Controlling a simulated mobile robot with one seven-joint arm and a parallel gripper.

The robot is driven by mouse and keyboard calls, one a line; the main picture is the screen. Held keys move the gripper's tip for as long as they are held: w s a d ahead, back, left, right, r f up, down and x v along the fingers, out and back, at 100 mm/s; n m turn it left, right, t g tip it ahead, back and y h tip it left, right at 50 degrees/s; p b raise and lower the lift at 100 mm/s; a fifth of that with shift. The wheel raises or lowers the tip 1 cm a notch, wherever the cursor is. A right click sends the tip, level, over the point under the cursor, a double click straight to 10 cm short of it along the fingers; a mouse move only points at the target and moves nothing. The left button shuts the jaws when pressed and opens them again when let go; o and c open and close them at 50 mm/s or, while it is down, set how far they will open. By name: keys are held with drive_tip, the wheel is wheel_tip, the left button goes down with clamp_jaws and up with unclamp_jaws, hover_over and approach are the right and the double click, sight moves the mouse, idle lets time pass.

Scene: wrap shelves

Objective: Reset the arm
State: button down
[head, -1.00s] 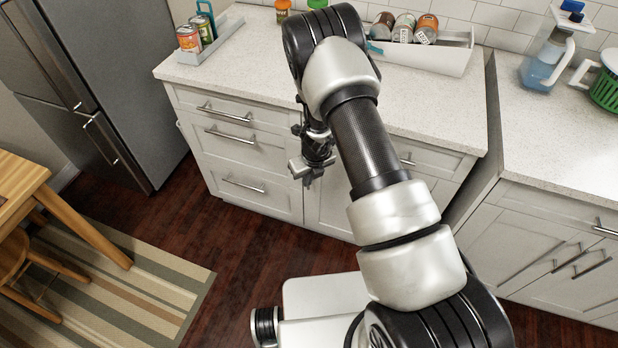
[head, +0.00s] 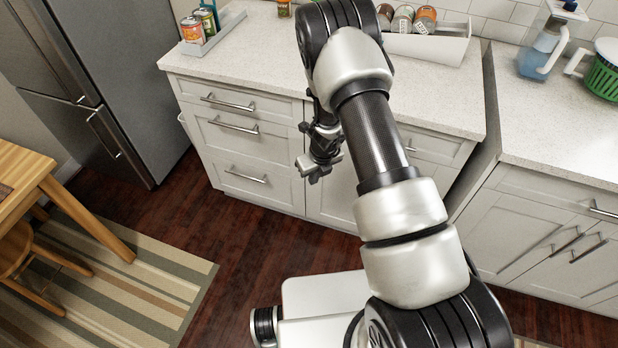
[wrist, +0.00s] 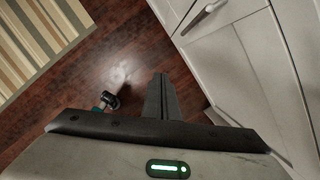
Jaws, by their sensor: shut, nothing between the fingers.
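My gripper (head: 313,170) hangs at the end of my bent arm, in front of the white cabinet doors and below the counter edge in the head view. In the wrist view my gripper's fingers (wrist: 162,98) are pressed together, shut, with nothing held. They point over the dark wood floor, close to a white cabinet front on the right.
The white cabinets (head: 245,165) and speckled counter (head: 245,65) stand right behind my gripper. A grey tray (head: 225,37) with cans and a white bin (head: 440,48) with cans sit on the counter. A fridge (head: 95,60) and wooden table (head: 40,190) are left. Open floor (head: 240,245) lies between.

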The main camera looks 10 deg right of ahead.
drive_tip(key=p+v, duration=0.1)
drive_tip(key=v, duration=0.8)
drive_tip(key=shift+a+r+p, duration=0.3)
drive_tip(key=shift+r, duration=0.05)
drive_tip(key=shift+w+r, duration=0.1)
drive_tip(key=s+a+r+n+y+p, duration=0.15)
drive_tip(key=r+n, duration=0.35)
drive_tip(key=r, duration=0.5)
drive_tip(key=s+r+n+t+p, duration=0.1)
drive_tip(key=s+r+n, duration=0.3)
drive_tip(key=r, duration=0.7)
drive_tip(key=s+a+r+n+y+p, duration=0.1)
drive_tip(key=r+n, duration=0.5)
drive_tip(key=r, duration=0.4)
drive_tip(key=s+d+r+n+t+h+p, duration=0.1)
drive_tip(key=s+d+r+n+p, duration=0.1)
drive_tip(key=s+r+n, duration=0.5)
drive_tip(key=s+d+r+n+t+h+p, duration=0.1)
drive_tip(key=s+d+r+n+h+p, duration=0.1)
drive_tip(key=s+d+r+n, duration=0.3)
drive_tip(key=s+r+n, duration=0.3)
drive_tip(key=s+n, duration=0.1)
drive_tip(key=s, duration=0.3)
drive_tip(key=shift+s+d+r+n, duration=0.2)
drive_tip(key=shift+s+d+n, duration=0.05)
drive_tip(key=shift+n, duration=0.05)
drive_tip(key=shift+h, duration=0.25)
